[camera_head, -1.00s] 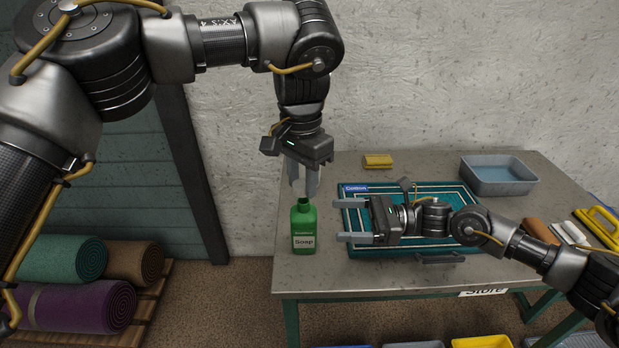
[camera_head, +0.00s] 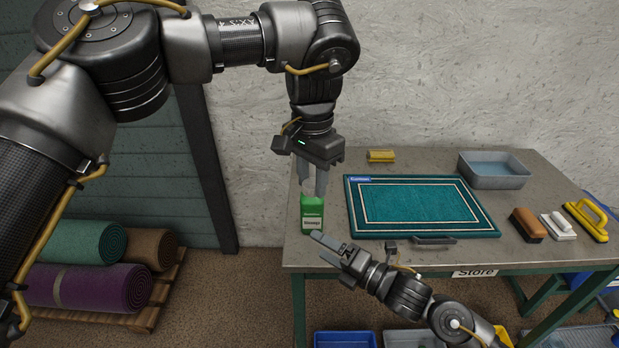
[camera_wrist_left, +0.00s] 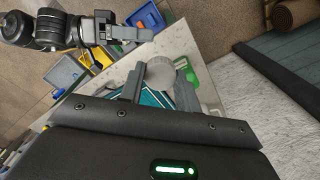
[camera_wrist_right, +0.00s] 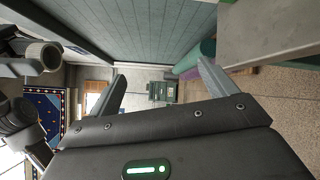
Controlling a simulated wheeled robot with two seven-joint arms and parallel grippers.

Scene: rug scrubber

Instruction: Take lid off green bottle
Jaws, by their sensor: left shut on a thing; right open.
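The green soap bottle (camera_head: 312,213) stands upright at the left end of the table, its label facing me. My left gripper (camera_head: 312,190) points down right over the bottle's top. In the left wrist view its fingers are shut on a round pale lid (camera_wrist_left: 160,73), with part of the green bottle (camera_wrist_left: 188,74) showing beside and below it. My right gripper (camera_head: 319,248) is open and empty, low in front of the bottle at the table's front edge.
A teal rug (camera_head: 420,206) lies on the table (camera_head: 520,235). A grey basin (camera_head: 495,172), a yellow sponge (camera_head: 381,156) and several brushes (camera_head: 527,224) stand around it. Rolled rugs (camera_head: 85,287) lie on a pallet at left. Blue bins (camera_head: 345,340) are below.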

